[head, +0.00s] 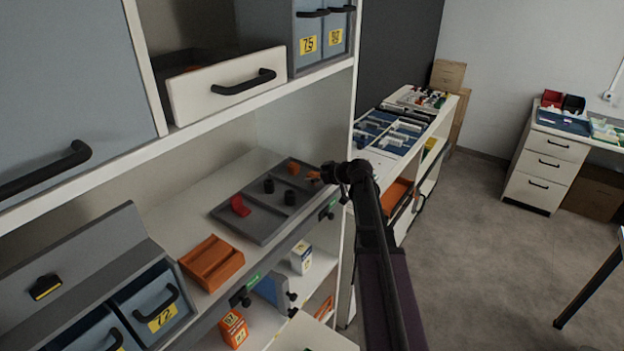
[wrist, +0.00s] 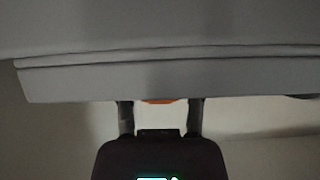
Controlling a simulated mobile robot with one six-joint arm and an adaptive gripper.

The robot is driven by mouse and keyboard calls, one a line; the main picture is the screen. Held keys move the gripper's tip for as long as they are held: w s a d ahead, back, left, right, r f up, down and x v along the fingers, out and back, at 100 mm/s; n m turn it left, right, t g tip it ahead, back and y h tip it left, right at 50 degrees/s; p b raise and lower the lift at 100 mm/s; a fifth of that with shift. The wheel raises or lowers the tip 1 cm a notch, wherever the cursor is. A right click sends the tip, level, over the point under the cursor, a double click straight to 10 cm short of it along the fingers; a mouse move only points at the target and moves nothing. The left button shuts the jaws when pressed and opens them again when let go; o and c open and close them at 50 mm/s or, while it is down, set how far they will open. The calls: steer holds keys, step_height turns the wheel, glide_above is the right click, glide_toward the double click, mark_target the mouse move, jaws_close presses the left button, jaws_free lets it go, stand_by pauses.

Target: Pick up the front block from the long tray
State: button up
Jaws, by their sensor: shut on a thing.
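The long grey tray (head: 262,222) lies on the shelf and is split into compartments. It holds a red curved piece (head: 240,206), two dark round pieces (head: 279,192) and an orange block (head: 293,168). My gripper (head: 318,176) is at the tray's right end, with another orange block (head: 312,175) at its tips. In the wrist view, my gripper (wrist: 160,112) has an orange block (wrist: 158,101) between its fingers. Most of that block is hidden behind a grey edge, and I cannot tell whether it still touches the tray.
An orange open tray (head: 212,262) and a grey drawer unit (head: 150,312) stand left of the long tray. Above is a shelf with a white open drawer (head: 228,86). The shelf below holds small boxes (head: 301,257).

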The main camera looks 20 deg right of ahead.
mark_target(314, 174)
steer(key=shift+r+p, duration=1.4)
steer(key=shift+r, duration=0.15)
steer(key=s+a+p, duration=0.1)
steer(key=s+a, duration=0.2)
steer(key=s, duration=0.4)
steer(key=s+a+r, duration=0.1)
steer(key=s+a, duration=0.2)
steer(key=s, duration=0.4)
steer(key=shift+s+a+r+p, duration=0.2)
steer(key=shift+s+r+p, duration=0.1)
steer(key=shift+p, duration=0.05)
